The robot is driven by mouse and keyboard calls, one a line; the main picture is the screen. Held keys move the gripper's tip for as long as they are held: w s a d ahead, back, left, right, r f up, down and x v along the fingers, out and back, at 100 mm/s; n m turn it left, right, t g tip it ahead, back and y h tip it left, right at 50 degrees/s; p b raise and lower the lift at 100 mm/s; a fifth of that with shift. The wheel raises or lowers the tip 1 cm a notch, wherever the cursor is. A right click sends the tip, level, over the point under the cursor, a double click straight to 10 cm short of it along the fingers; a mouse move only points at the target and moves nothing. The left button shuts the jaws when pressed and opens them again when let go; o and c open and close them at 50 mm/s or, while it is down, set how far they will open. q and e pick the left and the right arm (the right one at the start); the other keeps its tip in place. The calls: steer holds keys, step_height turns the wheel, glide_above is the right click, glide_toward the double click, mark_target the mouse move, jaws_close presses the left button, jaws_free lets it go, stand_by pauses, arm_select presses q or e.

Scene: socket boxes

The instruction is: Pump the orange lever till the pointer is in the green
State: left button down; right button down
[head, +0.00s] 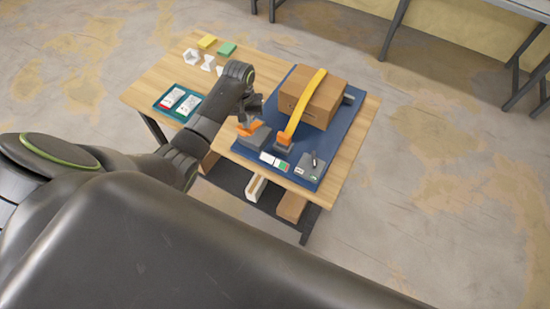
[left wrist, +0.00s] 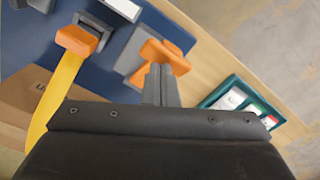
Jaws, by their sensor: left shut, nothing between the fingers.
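The orange lever (head: 251,128) sits on a grey block (head: 254,138) at the front left of the blue mat. My left gripper (head: 249,112) is right at the lever, shut and empty. In the left wrist view, its closed fingertips (left wrist: 160,69) overlap the near part of the orange lever (left wrist: 155,51); I cannot tell whether they touch it. A flat white plate with red and green patches (head: 274,161) lies in front of the block. I cannot make out a pointer on it. My right gripper is not in view.
A cardboard box (head: 317,98) stands on the blue mat (head: 341,122) under a yellow strap (head: 304,104) with an orange end piece (head: 284,140). A teal tray (head: 169,110) lies left of my arm.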

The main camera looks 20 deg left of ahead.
arm_select(q)
steer(key=shift+s+r, duration=0.1)
steer(key=shift+r, duration=0.25)
steer(key=shift+s+f+b, duration=0.1)
steer(key=shift+f+b, duration=1.25)
steer(key=shift+f, duration=1.15)
steer(key=r+p, duration=0.2)
steer(key=p, duration=0.1)
steer(key=shift+w+r, duration=0.2)
steer(key=shift+r, duration=0.4)
steer(key=shift+s+r, duration=0.1)
steer(key=shift+r, duration=0.8)
steer(key=shift+f, duration=0.1)
